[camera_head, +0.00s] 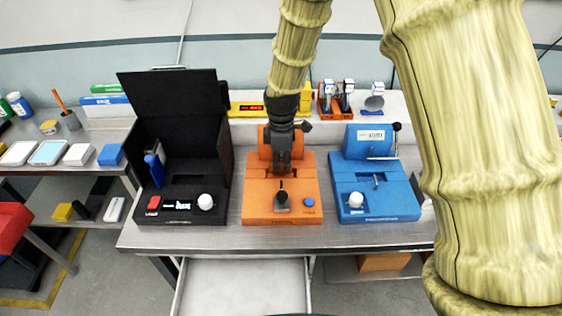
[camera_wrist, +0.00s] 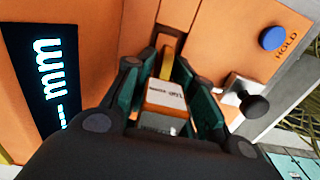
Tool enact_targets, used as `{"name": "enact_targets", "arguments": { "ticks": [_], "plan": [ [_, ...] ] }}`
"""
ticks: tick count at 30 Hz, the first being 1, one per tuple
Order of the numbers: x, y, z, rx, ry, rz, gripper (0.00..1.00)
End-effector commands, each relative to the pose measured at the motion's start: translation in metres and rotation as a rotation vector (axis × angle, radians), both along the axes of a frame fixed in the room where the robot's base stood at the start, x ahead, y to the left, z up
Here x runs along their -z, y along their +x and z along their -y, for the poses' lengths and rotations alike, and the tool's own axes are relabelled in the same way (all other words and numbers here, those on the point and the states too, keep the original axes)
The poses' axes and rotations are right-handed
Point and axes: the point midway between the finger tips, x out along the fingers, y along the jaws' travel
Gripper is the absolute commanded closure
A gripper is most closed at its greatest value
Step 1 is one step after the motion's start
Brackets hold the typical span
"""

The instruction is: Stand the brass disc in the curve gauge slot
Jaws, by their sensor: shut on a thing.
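The brass disc (camera_wrist: 167,64) shows edge-on in the wrist view as a narrow yellow strip between my gripper's (camera_wrist: 168,72) teal fingers, which are shut on it. A small block with a printed white label (camera_wrist: 166,95) sits at the near end of the strip. Beyond the fingertips is a dark slot (camera_wrist: 171,38) in an orange instrument. I cannot tell whether the disc is in the slot. In the head view, my gripper (camera_head: 283,168) points down over this orange instrument (camera_head: 257,208), and the disc is hidden there. The instrument's mm display (camera_wrist: 45,75) is lit.
A black case with a raised lid (camera_head: 172,100) stands left of the orange instrument, and a blue instrument (camera_head: 375,203) stands right. A lever with a black knob (camera_wrist: 254,104) and a blue HOLD button (camera_wrist: 272,38) are close to my fingers. The bench's front strip is clear.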

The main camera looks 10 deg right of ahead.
Motion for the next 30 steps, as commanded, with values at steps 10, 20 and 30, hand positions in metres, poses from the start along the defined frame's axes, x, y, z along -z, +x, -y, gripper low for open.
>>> {"name": "enact_targets", "arguments": {
  "ticks": [10,20,30],
  "plan": [
    [0.003,0.000,0.000,0.000,0.000,0.000,0.53],
    [-0.001,0.000,0.000,0.000,0.000,0.001,0.53],
    [-0.035,0.001,0.000,0.000,0.000,0.003,0.53]
  ]
}}
